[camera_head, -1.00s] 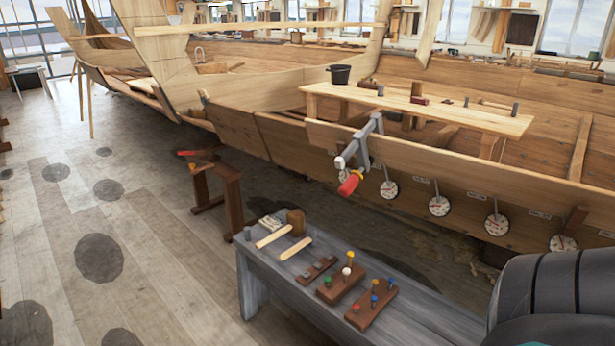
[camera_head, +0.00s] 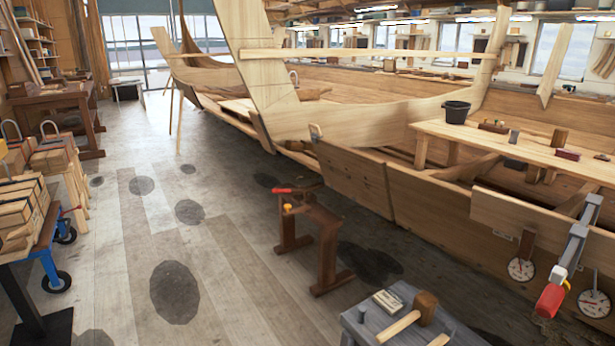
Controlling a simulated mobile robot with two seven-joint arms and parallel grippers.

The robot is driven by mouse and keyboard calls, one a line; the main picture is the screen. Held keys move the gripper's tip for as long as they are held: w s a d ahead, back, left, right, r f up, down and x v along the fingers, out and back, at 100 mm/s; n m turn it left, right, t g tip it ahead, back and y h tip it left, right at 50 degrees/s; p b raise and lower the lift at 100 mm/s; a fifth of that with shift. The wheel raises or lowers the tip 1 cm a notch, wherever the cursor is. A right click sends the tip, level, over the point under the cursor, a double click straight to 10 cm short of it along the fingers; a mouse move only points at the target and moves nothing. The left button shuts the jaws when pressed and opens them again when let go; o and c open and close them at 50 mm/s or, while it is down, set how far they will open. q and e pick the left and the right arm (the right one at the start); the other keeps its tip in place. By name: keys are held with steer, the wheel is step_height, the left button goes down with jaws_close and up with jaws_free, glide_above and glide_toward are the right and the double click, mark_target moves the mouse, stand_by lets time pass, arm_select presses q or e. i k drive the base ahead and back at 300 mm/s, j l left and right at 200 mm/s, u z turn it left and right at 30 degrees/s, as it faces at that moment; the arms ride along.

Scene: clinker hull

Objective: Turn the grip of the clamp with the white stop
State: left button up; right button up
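A grey bar clamp (camera_head: 577,240) hangs on the upper plank at the open edge of the hull, at the right of the view. Its red grip (camera_head: 550,300) points down and toward me. A pale, whitish stop (camera_head: 558,273) shows just above the grip, with a small yellow part beside it. A second clamp with a red grip (camera_head: 282,190) and a yellow part lies on the brown wooden trestle (camera_head: 328,245) in the middle of the floor. Neither of my grippers is in view.
A grey bench (camera_head: 365,325) with mallets stands at the bottom right, below the hull (camera_head: 350,180). A blue-framed cart (camera_head: 50,270) with wooden boxes is at the left. The plank floor (camera_head: 130,260) between cart and trestle is clear.

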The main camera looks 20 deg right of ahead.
mark_target(550, 301)
steer(key=i+z, duration=0.25)
steer(key=z, duration=0.15)
steer(key=i+z, duration=0.2)
steer(key=z, duration=0.2)
steer(key=i+j+z, duration=0.2)
steer(key=z, duration=0.25)
